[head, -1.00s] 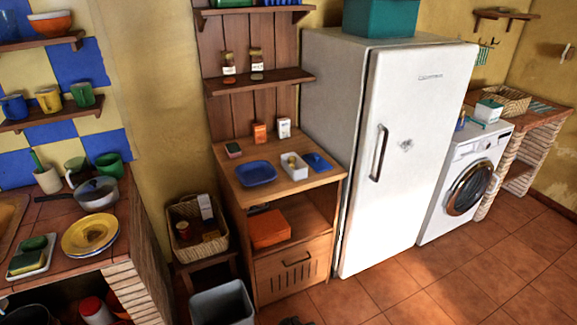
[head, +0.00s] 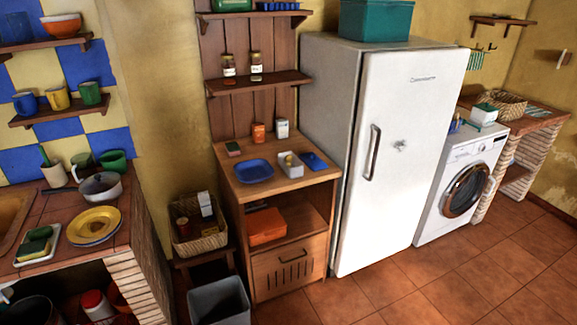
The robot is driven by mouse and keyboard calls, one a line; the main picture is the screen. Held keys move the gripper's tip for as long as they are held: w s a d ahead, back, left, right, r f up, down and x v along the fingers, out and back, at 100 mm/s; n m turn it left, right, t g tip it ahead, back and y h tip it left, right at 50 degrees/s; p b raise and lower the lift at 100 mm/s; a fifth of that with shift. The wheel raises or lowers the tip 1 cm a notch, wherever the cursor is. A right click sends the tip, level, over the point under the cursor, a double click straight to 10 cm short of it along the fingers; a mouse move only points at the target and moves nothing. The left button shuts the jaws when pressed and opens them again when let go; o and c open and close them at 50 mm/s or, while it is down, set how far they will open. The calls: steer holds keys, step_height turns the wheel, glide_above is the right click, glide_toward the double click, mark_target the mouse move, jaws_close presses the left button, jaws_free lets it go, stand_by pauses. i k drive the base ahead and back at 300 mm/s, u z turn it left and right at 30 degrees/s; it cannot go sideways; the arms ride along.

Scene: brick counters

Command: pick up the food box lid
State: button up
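A flat blue piece (head: 314,161), which looks like the food box lid, lies on the top of the wooden cabinet (head: 262,190), near its right edge. A small white open box (head: 290,166) stands just left of it, with something small inside. The lid lies apart from the box or just touching it; I cannot tell which. My gripper is not in view.
A blue plate (head: 254,171) lies left of the white box. The white fridge (head: 400,150) rises close on the right. A grey bin (head: 220,302) stands on the floor before the cabinet; the floor right of it is clear.

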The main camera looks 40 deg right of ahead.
mark_target(310, 159)
steer(key=z, duration=0.2)
steer(key=i, duration=1)
steer(key=u, duration=0.3)
